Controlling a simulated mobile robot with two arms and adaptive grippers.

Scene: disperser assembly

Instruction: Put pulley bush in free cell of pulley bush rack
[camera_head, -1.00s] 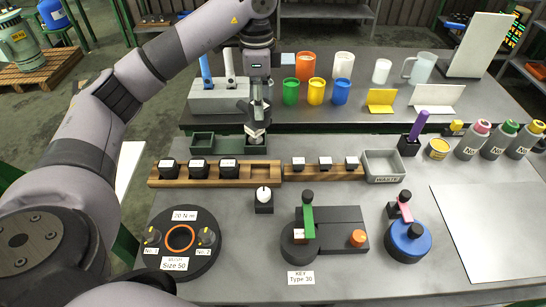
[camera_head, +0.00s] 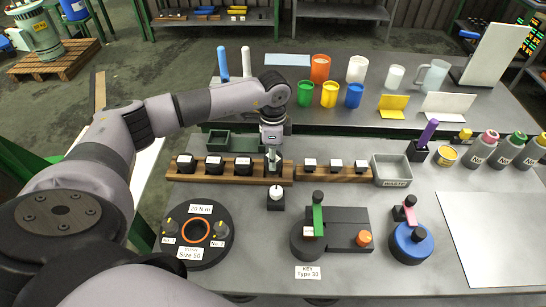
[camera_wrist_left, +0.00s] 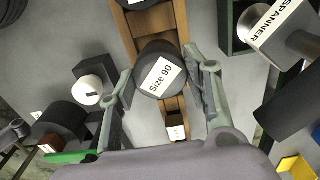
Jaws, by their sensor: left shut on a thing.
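My left gripper (camera_head: 272,162) is at the right end of the wooden pulley bush rack (camera_head: 230,180) in the head view. In the left wrist view its fingers (camera_wrist_left: 160,92) are shut around a black round pulley bush (camera_wrist_left: 155,72) labelled "Size 90". The bush lies over the wooden rack (camera_wrist_left: 151,28); I cannot tell whether it is seated in the cell. In the head view the gripper mostly hides it. Several black bushes with white labels, such as this one (camera_head: 213,163), fill the rack's other cells. My right gripper is not in view.
A rack of small key blocks (camera_head: 334,174) adjoins on the right, then a grey tray (camera_head: 391,170). A black block with a white knob (camera_head: 275,196) stands close in front. Green bins (camera_head: 220,139) stand behind. A round black fixture (camera_head: 193,267) is at front left.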

